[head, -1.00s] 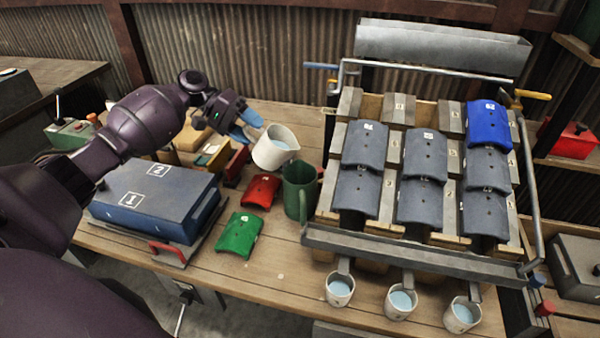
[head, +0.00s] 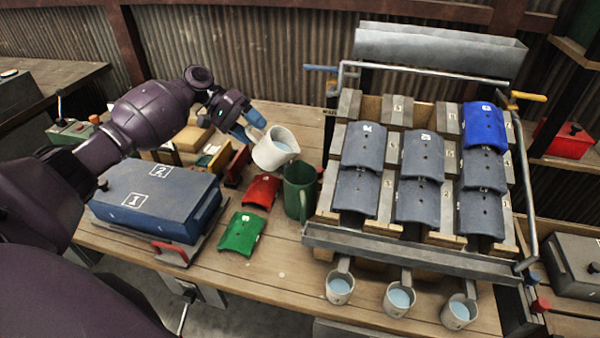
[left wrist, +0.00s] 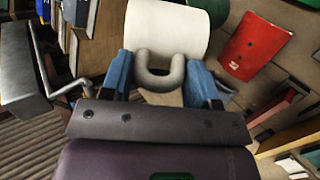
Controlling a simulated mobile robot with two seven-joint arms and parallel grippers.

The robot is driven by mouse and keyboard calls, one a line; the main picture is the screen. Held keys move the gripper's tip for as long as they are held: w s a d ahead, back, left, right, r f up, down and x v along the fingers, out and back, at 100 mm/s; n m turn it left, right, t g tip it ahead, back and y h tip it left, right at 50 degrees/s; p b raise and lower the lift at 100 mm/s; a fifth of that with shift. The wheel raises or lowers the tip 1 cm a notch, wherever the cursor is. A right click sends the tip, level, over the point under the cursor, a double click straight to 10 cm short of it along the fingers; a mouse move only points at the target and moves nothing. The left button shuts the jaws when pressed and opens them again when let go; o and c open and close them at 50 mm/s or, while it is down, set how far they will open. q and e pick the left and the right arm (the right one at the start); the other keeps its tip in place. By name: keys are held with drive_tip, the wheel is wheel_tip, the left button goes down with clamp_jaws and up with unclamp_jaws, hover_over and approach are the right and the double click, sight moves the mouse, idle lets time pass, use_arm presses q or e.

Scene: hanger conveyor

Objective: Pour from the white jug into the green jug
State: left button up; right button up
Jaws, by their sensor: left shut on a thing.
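In the left wrist view the blue fingers (left wrist: 158,80) flank the grey loop handle, and the white jug body (left wrist: 165,28) lies beyond. The green jug (head: 298,190) stands upright on the bench, just right of and below the white jug's mouth. I see no stream between them. The inside of the green jug is mostly hidden. My right gripper is not in view.
A rack of grey tiles with one blue tile (head: 484,126) stands right of the green jug. Several white cups (head: 340,290) of liquid stand below it. A red tile (head: 262,190) and a green tile (head: 240,234) lie left of the green jug. A blue box (head: 160,200) stands further left.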

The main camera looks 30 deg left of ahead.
use_arm(q)
drive_tip(key=shift+r, duration=0.1)
idle(0.3)
drive_tip(key=shift+r, duration=0.1)
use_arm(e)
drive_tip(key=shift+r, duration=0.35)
use_arm(q)
drive_tip(key=shift+d+r+y+p, duration=0.1)
drive_tip(key=shift+d+y+p, duration=0.05)
drive_tip(key=shift+y+p, duration=0.2)
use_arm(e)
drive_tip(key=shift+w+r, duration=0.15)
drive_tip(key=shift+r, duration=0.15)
use_arm(q)
drive_tip(key=shift+w+r, duration=0.1)
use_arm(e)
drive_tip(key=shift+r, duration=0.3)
use_arm(q)
drive_tip(key=shift+w+d+r+g+y+p, duration=0.15)
drive_tip(key=shift+d+y+p, duration=0.1)
drive_tip(key=shift+y+p, duration=0.4)
drive_tip(key=shift+s+d+r+g+y+p, duration=0.15)
drive_tip(key=shift+d+y+p, duration=0.15)
drive_tip(key=shift+p, duration=0.5)
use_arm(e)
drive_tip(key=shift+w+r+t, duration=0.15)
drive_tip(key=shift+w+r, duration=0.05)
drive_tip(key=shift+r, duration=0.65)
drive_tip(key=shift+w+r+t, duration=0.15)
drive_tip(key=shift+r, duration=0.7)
